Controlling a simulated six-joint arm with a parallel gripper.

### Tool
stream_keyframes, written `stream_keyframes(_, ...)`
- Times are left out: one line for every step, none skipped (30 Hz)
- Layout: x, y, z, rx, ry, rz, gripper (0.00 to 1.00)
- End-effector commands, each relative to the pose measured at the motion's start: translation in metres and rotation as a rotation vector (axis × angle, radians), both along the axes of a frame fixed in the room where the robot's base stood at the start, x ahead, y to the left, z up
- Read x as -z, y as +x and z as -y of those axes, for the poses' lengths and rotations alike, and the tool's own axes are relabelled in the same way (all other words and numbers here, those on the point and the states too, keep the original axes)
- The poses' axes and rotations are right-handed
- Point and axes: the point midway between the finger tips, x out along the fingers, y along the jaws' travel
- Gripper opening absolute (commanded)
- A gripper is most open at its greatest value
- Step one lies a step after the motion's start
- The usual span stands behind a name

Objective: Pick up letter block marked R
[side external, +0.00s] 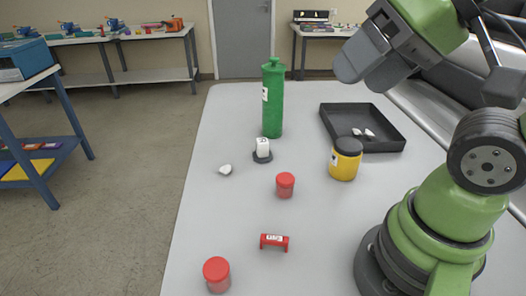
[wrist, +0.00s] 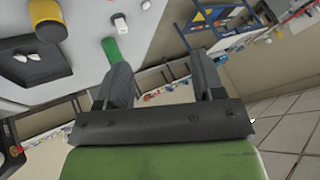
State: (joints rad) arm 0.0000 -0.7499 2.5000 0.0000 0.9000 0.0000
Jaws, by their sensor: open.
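A small white block (side external: 263,146) stands upright on a dark round base mid-table in the side view, just in front of the green bottle. It also shows near the top of the wrist view (wrist: 120,21). I cannot read any letter on it, and no R is legible on anything. My gripper (side external: 362,58) is raised above the back right of the table, well apart from the white block. In the wrist view my gripper (wrist: 162,72) has its two fingers spread with nothing between them.
A green bottle (side external: 273,100), yellow jar (side external: 345,160) and black tray (side external: 385,146) holding white pieces (side external: 369,132) stand behind or beside the block. A white lump (side external: 225,169), red jars (side external: 285,187) (side external: 217,277) and a labelled red bridge piece (side external: 274,243) are nearer. The table's left edge is clear.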

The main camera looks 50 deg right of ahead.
Motion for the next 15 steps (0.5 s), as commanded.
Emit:
stream_keyframes(0.0,0.0,0.0,0.0,0.0,0.0,0.62)
stream_keyframes(0.0,0.0,0.0,0.0,0.0,0.0,0.62)
stream_keyframes(0.0,0.0,0.0,0.0,0.0,0.0,0.62)
stream_keyframes(0.0,0.0,0.0,0.0,0.0,0.0,0.62)
stream_keyframes(0.0,0.0,0.0,0.0,0.0,0.0,0.62)
stream_keyframes(0.0,0.0,0.0,0.0,0.0,0.0,0.62)
stream_keyframes(0.0,0.001,0.0,0.001,-0.001,-0.002,0.62)
stream_keyframes(0.0,0.002,0.001,0.004,-0.002,-0.003,0.62)
stream_keyframes(-0.001,0.005,0.002,0.012,-0.005,-0.01,0.62)
stream_keyframes(-0.001,0.008,0.004,0.02,-0.01,-0.018,0.62)
stream_keyframes(-0.001,0.013,0.006,0.032,-0.016,-0.028,0.62)
stream_keyframes(-0.001,0.021,0.009,0.05,-0.026,-0.041,0.62)
stream_keyframes(-0.001,0.028,0.012,0.067,-0.035,-0.055,0.62)
stream_keyframes(0.0,0.036,0.015,0.086,-0.045,-0.068,0.62)
stream_keyframes(0.002,0.049,0.021,0.112,-0.061,-0.088,0.62)
